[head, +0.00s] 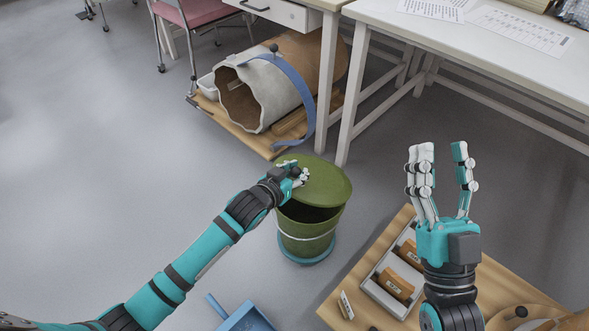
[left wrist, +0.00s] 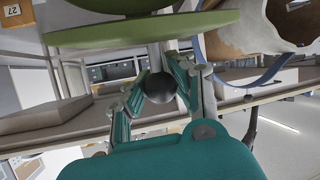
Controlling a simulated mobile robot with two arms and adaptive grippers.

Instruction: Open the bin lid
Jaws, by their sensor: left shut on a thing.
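The green bin (head: 305,228) stands on the floor on a blue base. Its green lid (head: 328,183) sits tilted above the rim, with the dark inside of the bin showing in the gap below. My left gripper (head: 298,174) is at the lid's left side. In the left wrist view its fingers (left wrist: 162,85) are closed around a dark round knob (left wrist: 160,88), close to the green lid (left wrist: 140,32). The fingers partly hide the knob. My right gripper (head: 440,152) is open and empty, fingers pointing up, right of the bin.
A low wooden platform with a large broken clay vessel (head: 262,92) and a blue curved strip (head: 300,88) stands behind the bin. A wooden surface with a tray of sherds (head: 372,292) is at front right. A blue dustpan (head: 247,320) lies at front. Floor at left is clear.

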